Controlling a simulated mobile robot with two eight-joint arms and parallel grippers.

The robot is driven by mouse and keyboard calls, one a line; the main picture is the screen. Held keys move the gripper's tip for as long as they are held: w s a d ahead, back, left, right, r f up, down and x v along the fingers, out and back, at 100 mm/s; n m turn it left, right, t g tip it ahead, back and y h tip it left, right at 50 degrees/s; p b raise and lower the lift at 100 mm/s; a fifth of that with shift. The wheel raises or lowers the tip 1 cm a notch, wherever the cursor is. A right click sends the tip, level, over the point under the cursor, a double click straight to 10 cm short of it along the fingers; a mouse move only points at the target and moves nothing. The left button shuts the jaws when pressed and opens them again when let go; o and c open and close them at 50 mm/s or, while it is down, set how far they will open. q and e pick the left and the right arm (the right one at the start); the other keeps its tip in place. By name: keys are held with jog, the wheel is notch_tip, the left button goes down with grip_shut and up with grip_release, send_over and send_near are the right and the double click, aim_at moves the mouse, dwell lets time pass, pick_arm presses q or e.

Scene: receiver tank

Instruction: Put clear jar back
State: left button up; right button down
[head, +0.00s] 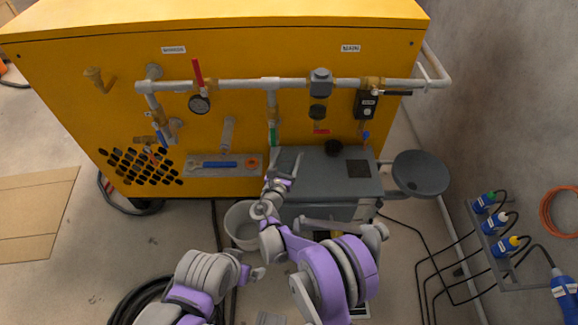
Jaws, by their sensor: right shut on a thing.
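My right gripper (284,172) is in front of the yellow cabinet, at the left end of the grey bench top and just below the green-handled drop pipe (272,130). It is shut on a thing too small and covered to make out. I cannot pick out a clear jar for sure. A grey filter head (320,82) sits on the main pipe, with a dark greenish cylinder (318,112) below it and a red handle under that. My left gripper (255,275) is low in front of the bucket; its finger opening is unclear.
A pale bucket (240,226) stands on the floor beside the grey bench (325,166). A tool tray (224,165) is on the cabinet front. A round dark tray (420,173) is right of the bench. Hoses and cables lie on the floor.

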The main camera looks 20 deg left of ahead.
aim_at(289, 165)
jog(key=shift+f+b, duration=0.45)
jog(key=shift+f, duration=1.65)
jog(key=shift+f, duration=0.1)
grip_release()
